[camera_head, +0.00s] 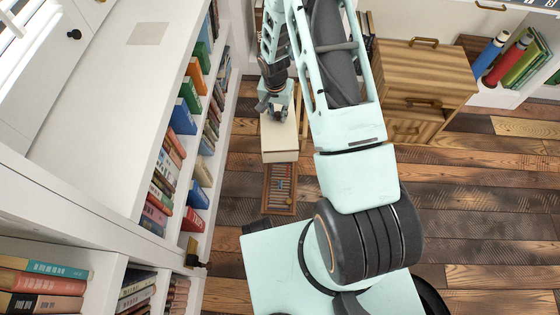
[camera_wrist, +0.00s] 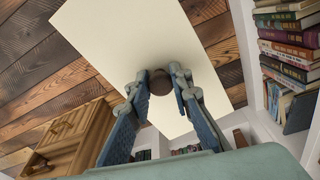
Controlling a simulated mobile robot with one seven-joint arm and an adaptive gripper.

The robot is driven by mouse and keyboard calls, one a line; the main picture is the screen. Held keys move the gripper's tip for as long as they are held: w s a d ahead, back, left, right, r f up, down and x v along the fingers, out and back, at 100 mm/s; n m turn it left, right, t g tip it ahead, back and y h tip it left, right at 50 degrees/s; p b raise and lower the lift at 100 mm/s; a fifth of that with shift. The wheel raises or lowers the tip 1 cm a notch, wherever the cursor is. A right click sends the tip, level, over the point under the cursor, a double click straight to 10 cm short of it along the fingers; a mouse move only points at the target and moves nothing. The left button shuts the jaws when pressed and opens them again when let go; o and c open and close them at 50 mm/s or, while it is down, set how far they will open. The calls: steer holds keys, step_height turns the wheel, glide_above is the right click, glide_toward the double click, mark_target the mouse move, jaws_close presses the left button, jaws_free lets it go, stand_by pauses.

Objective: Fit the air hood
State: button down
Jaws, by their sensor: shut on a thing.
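The air hood is a cream, box-like piece (camera_head: 280,140) in the head view, with a flat cream face (camera_wrist: 100,30) filling much of the wrist view. My gripper (camera_head: 273,106) is at its far part. In the wrist view my gripper's fingers (camera_wrist: 160,76) are shut on a brown round knob (camera_wrist: 160,86) on that face. A wood-framed floor vent (camera_head: 279,188) with a slatted grille shows just in front of the hood. The hood hides whatever lies under it, and I cannot tell whether it touches the floor or the vent.
A white bookshelf (camera_head: 226,130) with several books runs close along the left. A striped wooden drawer cabinet (camera_head: 420,85) stands to the right, beyond my arm. Plank floor (camera_head: 470,180) is clear at the right.

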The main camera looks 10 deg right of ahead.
steer(key=s+f+m, duration=0.1)
steer(key=s+f, duration=0.2)
steer(key=f, duration=0.6)
steer(key=s+a+f+m+b, duration=0.1)
steer(key=s+f, duration=0.3)
steer(key=f, duration=0.6)
steer(key=shift+s+f, duration=0.15)
steer(key=shift+f, duration=0.1)
steer(key=shift+b, duration=0.35)
step_height(320, 180, down, 14)
steer(key=b, duration=0.9)
steer(key=shift+r, duration=0.25)
steer(key=shift+s, duration=0.1)
steer(key=c, duration=1.7)
jaws_free()
